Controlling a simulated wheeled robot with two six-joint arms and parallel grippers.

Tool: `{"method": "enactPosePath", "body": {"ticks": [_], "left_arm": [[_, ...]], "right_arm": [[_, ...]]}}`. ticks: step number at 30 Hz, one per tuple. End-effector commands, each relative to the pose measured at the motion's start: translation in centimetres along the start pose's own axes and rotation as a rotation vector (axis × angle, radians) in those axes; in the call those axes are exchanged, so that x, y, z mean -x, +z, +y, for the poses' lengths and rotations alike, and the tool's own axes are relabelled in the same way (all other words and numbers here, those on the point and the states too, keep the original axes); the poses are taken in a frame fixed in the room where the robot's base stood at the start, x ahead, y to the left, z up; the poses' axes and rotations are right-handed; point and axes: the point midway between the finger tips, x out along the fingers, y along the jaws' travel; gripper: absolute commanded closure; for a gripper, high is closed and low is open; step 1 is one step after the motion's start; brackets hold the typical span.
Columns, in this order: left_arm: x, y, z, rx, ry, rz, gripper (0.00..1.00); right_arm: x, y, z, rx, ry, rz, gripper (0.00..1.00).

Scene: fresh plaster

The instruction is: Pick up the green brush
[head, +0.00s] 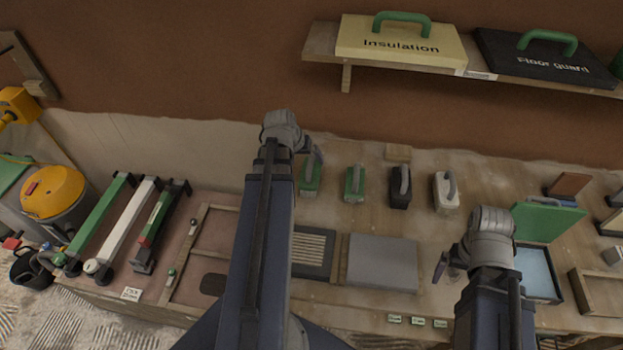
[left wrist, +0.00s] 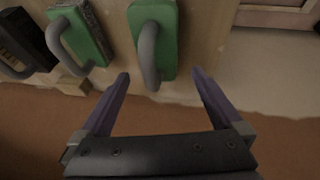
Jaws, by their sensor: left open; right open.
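Two green blocks with grey loop handles stand on the bench near the wall; I cannot tell for sure which is the green brush. The left one (head: 309,187) is partly hidden by my left gripper (head: 314,160). In the left wrist view this green block (left wrist: 163,40) is ahead of my open, empty fingers, its handle reaching toward the gap between them. The other green block (head: 354,183) is just right of it; in the left wrist view it (left wrist: 90,38) has a rough grey side. My right gripper (head: 447,262) is open and empty above the bench's front right part.
A black block (head: 400,188) and a pale block (head: 445,194), both with handles, continue the row. A grey board (head: 381,262) lies in front. A shelf with an Insulation case (head: 400,40) hangs above. Long levels (head: 100,225) lie at left.

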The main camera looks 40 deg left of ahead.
Motion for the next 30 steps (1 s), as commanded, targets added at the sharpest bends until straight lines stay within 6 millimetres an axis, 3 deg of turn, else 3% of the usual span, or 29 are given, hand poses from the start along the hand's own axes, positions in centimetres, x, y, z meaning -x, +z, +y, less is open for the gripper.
{"method": "enactPosePath", "body": {"ticks": [8,19,28,30], "left_arm": [[-1.0,-0.1,0.0,-0.001,0.0,0.0,0.0],[-5.5,-0.8,0.2,-0.001,0.0,-0.001,0.0],[-5.6,-0.9,0.3,0.0,0.0,0.0,0.0],[-5.6,-0.9,0.3,0.0,0.0,0.0,0.07]], "right_arm": [[-0.8,-0.1,-0.1,0.0,0.0,0.0,0.0],[-4.6,-0.3,-0.4,0.0,0.0,0.0,0.0],[-4.7,-0.3,-0.5,0.0,0.0,0.0,0.0],[-4.7,-0.3,-0.4,0.0,0.0,0.0,0.0]]}}
